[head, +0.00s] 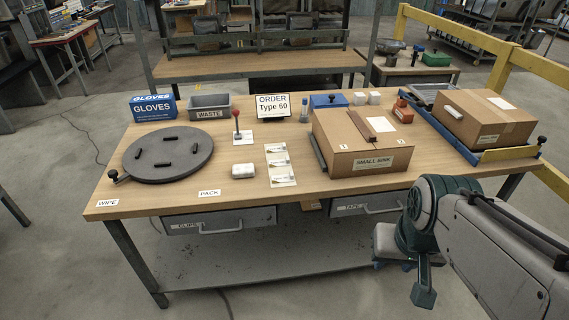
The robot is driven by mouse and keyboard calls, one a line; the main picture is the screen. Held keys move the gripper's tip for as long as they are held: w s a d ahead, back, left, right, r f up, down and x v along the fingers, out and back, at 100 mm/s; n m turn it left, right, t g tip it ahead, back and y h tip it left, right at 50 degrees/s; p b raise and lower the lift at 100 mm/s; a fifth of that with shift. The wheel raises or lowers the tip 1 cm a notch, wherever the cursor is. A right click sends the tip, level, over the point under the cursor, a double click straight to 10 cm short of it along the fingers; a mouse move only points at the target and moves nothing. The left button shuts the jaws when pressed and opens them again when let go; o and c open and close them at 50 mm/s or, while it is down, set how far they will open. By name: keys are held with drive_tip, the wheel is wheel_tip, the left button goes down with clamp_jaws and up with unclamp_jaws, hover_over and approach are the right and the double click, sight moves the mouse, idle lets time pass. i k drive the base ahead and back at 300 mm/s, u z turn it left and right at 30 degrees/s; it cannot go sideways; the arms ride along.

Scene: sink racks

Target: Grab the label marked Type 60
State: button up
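A white sheet (267,166) lies near the middle of the wooden table, with three printed labels in a column: a top label (276,148), a middle label (278,161) and a bottom label (283,179). Their print is too small to read, so I cannot tell which is marked Type 60. An order sign (272,106) behind the sheet reads "ORDER Type 60". My arm is at the lower right, in front of the table and away from the labels. The end part of it that shows (424,292) hangs down, and its fingers cannot be made out clearly.
A "SMALL SINK" box (345,155) stands right of the sheet. A white block (243,170) and red-knobbed tool (237,126) are at its left, with a dark turntable (168,150) farther left. Another box (480,118) sits at the right. The table front is mostly clear.

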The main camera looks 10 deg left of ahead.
sight(276, 162)
drive_tip(key=z, duration=0.05)
drive_tip(key=k, duration=0.45)
drive_tip(key=u, duration=1.1)
drive_tip(key=i, duration=0.7)
drive_tip(key=u, duration=0.45)
drive_tip(key=i, duration=0.7)
drive_tip(key=z, duration=0.75)
drive_tip(key=i, duration=0.5)
drive_tip(key=z, duration=0.6)
